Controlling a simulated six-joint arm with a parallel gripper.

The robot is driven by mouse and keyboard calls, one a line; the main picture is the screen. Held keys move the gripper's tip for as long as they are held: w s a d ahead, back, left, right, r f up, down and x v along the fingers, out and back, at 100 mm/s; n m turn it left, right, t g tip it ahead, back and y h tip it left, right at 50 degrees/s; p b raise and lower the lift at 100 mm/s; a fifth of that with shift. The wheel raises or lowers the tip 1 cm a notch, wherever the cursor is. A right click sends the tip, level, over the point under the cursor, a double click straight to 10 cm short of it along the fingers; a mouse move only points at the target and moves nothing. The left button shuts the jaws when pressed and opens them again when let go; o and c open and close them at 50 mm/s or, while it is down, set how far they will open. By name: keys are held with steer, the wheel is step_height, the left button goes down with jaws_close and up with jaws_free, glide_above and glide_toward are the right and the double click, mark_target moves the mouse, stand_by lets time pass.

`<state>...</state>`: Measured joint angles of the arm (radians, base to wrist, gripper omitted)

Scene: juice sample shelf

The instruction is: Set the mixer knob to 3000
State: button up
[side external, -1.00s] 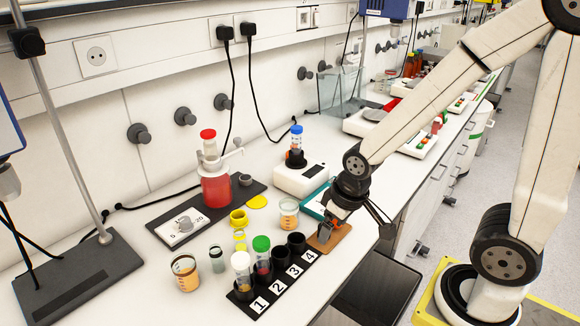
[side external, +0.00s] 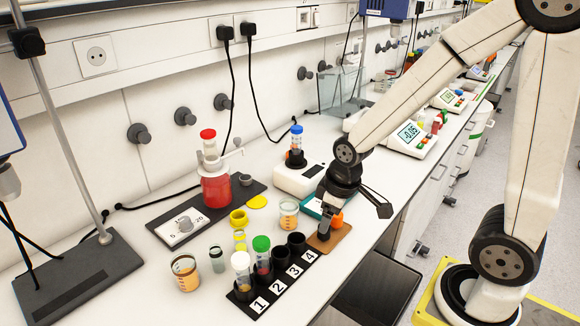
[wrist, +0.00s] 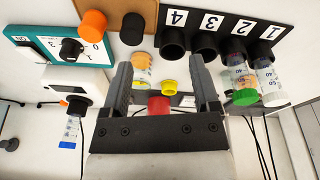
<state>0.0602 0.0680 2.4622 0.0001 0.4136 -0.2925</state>
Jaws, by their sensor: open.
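The mixer is a white block (side external: 296,180) with a tube standing in its dark holder. A teal panel (wrist: 38,40) at its front shows at the upper left in the wrist view, partly behind my gripper in the side view (side external: 311,206). On the panel is a black knob (wrist: 70,50) with a white dial; 0, 1 and 3 are legible. The knob's exact setting is unclear. My gripper (wrist: 160,66) is open and empty, with the knob left of both fingers.
An orange cap (wrist: 92,24) is at the brown board (side external: 336,239). The black numbered rack (side external: 275,285) holds capped tubes in slots 1 and 2; 3 and 4 look empty. A beaker (side external: 289,213) stands close left. A red bottle (side external: 216,187) stands farther back.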

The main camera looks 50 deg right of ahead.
steer(key=shift+w+d+f+n+g, duration=0.1)
steer(key=shift+w+d+n+g, duration=0.25)
steer(key=shift+w+d+n, duration=1.65)
steer(key=shift+w+d+f+n+g, duration=0.1)
steer(key=shift+w+d+n+g, duration=0.6)
steer(key=shift+d+n, duration=2.45)
steer(key=shift+w+d+f+n+g, duration=0.1)
steer(key=shift+w+d+n, duration=1.6)
steer(key=shift+d+n, duration=0.85)
steer(key=shift+a, duration=0.1)
steer(key=shift+f, duration=3.85)
jaws_close()
